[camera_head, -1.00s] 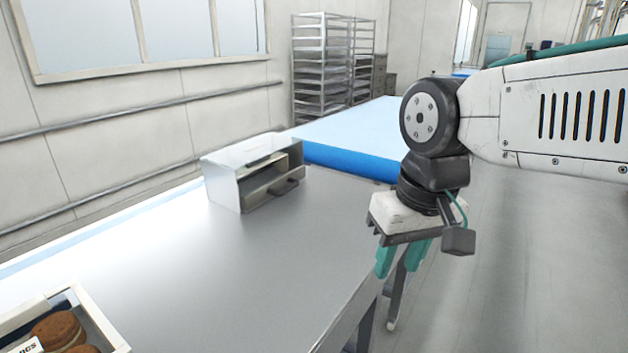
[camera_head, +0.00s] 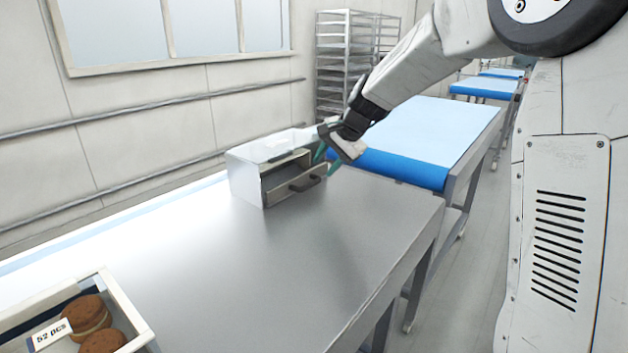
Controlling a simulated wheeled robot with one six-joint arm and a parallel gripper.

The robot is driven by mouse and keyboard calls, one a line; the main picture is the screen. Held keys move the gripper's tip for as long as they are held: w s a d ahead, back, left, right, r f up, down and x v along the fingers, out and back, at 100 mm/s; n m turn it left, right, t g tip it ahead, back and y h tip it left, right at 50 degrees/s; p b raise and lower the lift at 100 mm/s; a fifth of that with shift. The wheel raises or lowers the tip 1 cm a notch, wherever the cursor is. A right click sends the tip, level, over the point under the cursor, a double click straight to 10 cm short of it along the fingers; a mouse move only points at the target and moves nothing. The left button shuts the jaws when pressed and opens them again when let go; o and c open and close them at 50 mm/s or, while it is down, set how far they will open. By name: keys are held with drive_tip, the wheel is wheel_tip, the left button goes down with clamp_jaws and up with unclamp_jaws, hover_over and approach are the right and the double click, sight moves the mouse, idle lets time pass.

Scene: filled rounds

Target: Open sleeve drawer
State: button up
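A small metal drawer unit (camera_head: 246,178) stands at the far end of the steel table. Its front faces right and bears a drawer front (camera_head: 283,192) with a dark bar handle (camera_head: 306,184). A dark gap shows above this drawer front. My gripper (camera_head: 328,161) is just right of the unit's upper front edge, above and slightly behind the handle in the picture. Its two teal fingers are apart, with nothing visible between them. It does not appear to touch the handle. My wrist hides the area behind it.
The steel table (camera_head: 220,265) is clear in the middle. A tray (camera_head: 123,309) with brown round cookies (camera_head: 87,314) and a "52 pcs" card (camera_head: 50,335) sits at the near left. A blue-edged conveyor (camera_head: 430,135) lies behind the table's far right.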

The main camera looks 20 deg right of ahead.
sight(310, 184)
drive_tip(key=x, duration=0.8)
drive_tip(key=shift+r, duration=0.1)
clamp_jaws()
